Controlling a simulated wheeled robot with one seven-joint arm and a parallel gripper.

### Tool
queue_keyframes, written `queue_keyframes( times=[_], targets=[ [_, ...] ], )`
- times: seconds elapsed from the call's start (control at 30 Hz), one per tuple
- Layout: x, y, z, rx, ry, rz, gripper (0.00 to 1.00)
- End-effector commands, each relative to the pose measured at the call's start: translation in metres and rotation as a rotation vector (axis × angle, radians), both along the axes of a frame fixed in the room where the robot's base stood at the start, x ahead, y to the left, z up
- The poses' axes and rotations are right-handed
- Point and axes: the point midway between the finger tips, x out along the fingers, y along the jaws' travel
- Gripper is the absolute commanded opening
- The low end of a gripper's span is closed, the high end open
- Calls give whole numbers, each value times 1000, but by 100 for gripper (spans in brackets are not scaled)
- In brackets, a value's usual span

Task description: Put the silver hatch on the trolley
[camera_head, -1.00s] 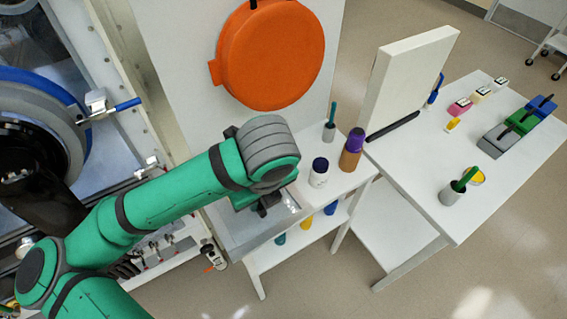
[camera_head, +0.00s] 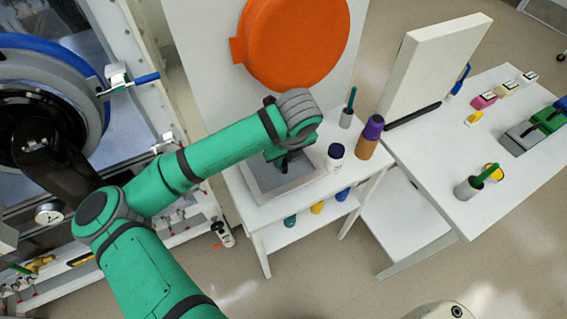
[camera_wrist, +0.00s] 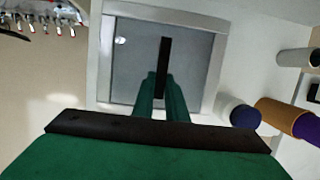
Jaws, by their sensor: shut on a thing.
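The silver hatch (camera_head: 300,183) is a flat square plate with a pale metal frame; its grey panel and frame (camera_wrist: 210,60) show in the wrist view. My gripper (camera_head: 287,163) is shut on the hatch's black bar handle (camera_wrist: 164,60), with the green fingers around its near end. The white trolley (camera_head: 262,221) has a top and a lower shelf. The hatch lies flat over the left part of the trolley top; whether it touches the top or hovers just above, I cannot tell. My wrist hides part of the hatch in the head view.
A white bottle with dark cap (camera_head: 334,158), a brown bottle with purple cap (camera_head: 369,137) and a grey cup (camera_head: 346,117) stand right of the hatch. Bottles fill the lower shelf. An orange round cover (camera_head: 292,42) is behind. A white table (camera_head: 440,190) stands right.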

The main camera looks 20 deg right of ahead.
Motion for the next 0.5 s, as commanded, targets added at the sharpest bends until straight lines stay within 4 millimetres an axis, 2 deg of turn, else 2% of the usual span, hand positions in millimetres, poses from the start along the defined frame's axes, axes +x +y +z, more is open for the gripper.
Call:
queue_keyframes(
  times=[0.27, 0.5],
  targets=[
    [8, -7, -12, 0, 0, -1, 0],
    [10, -10, -42, -1, 1, -1, 0]
  ],
)
